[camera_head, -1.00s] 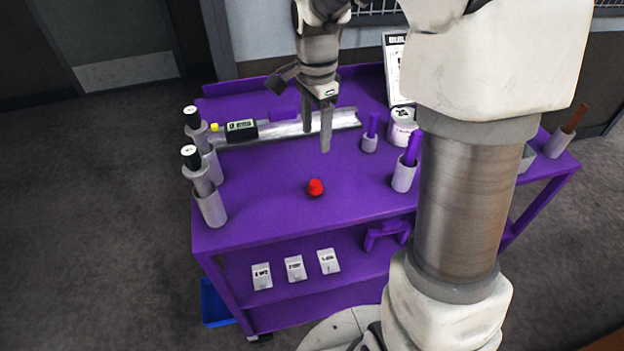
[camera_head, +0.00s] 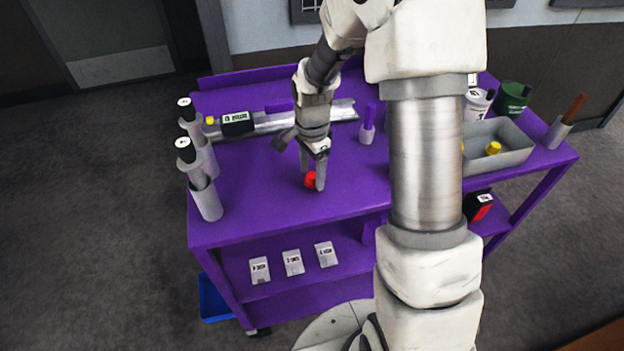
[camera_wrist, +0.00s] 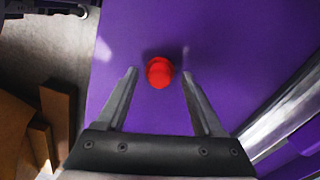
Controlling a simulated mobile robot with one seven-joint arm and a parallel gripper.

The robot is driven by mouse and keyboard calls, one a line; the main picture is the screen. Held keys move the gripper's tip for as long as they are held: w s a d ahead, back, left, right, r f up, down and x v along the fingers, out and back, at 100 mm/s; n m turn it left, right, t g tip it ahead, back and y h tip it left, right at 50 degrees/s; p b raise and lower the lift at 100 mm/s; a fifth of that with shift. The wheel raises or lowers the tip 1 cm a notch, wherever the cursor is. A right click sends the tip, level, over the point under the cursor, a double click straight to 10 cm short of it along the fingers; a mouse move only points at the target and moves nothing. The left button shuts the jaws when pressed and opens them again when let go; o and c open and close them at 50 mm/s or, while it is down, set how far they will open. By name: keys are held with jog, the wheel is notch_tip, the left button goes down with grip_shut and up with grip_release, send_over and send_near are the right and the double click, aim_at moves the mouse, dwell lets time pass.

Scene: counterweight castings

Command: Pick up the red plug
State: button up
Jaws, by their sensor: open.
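The red plug (camera_head: 310,180) is a small rounded red piece on the purple top of the cart (camera_head: 260,208), towards its front edge. My gripper (camera_head: 312,180) is low over the cart top at the plug, and one finger partly covers the plug in the head view. In the wrist view the plug (camera_wrist: 159,72) lies just beyond and between the fingertips of my open gripper (camera_wrist: 158,72). Purple surface shows between the plug and each finger, so neither finger touches it there.
A metal rail (camera_head: 282,122) and a black labelled box (camera_head: 237,123) lie behind the plug. A grey tray (camera_head: 512,155) with yellow pieces is at right. The surface around the plug is clear.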

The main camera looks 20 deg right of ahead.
aim_at(312, 174)
jog(key=shift+f, duration=0.65)
grip_shut()
jog(key=shift+r, duration=0.15)
notch_tip(312, 174, up, 4)
jog(key=shift+r, duration=0.2)
jog(key=d+r, duration=0.6)
jog(key=d, duration=0.5)
jog(key=shift+s+d+r, duration=0.15)
jog(key=shift+d+r, duration=0.05)
jog(key=shift+d, duration=0.15)
